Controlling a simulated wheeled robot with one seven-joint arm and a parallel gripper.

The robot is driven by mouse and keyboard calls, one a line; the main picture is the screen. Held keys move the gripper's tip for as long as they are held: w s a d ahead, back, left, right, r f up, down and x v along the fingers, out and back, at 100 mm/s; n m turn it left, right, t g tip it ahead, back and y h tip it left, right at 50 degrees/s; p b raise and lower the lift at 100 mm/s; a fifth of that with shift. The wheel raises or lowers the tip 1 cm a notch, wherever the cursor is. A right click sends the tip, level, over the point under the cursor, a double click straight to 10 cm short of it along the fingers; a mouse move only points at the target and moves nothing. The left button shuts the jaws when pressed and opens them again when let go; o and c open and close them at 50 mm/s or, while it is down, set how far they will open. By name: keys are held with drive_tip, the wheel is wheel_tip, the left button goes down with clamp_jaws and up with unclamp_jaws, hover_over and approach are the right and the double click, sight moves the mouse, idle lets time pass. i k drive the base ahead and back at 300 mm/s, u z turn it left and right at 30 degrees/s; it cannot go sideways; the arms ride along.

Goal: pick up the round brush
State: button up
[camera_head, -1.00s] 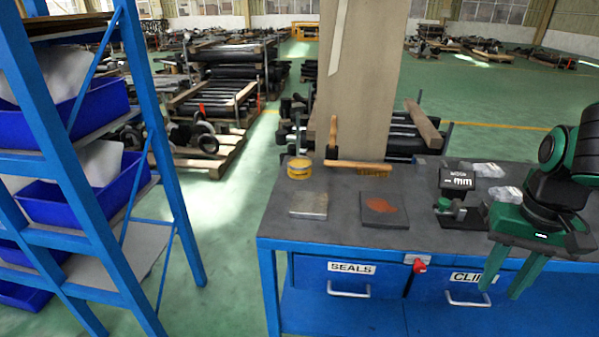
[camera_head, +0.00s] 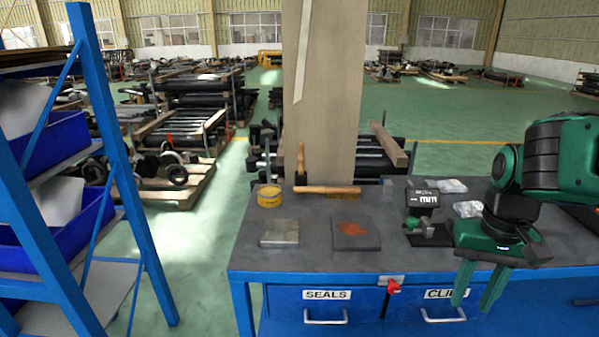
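Two wooden-handled tools are at the back of the grey bench top (camera_head: 300,225). One tool (camera_head: 300,162) is upright, with its handle up and a dark lower end; it may be the round brush, but its head is too small to tell. The other, a brush (camera_head: 325,189), lies flat with its handle to the left and brownish bristles to the right. My green gripper (camera_head: 474,300) hangs at the front right of the bench, fingers pointing down and apart, with nothing between them. It is well to the right of both tools and nearer to me.
A yellow tin (camera_head: 269,196), a metal block (camera_head: 280,232), a dark plate with a rust-coloured patch (camera_head: 355,232) and a black gauge with a green stand (camera_head: 424,198) are on the bench. Clear bags (camera_head: 468,208) lie by my arm. A blue rack (camera_head: 112,150) stands left; a beige pillar (camera_head: 328,90) rises behind.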

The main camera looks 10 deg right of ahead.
sight(301, 162)
drive_tip(key=z, duration=1.85)
drive_tip(key=k, duration=1.35)
drive_tip(key=u, duration=1.4)
drive_tip(key=i, duration=1.6)
drive_tip(key=z, duration=0.05)
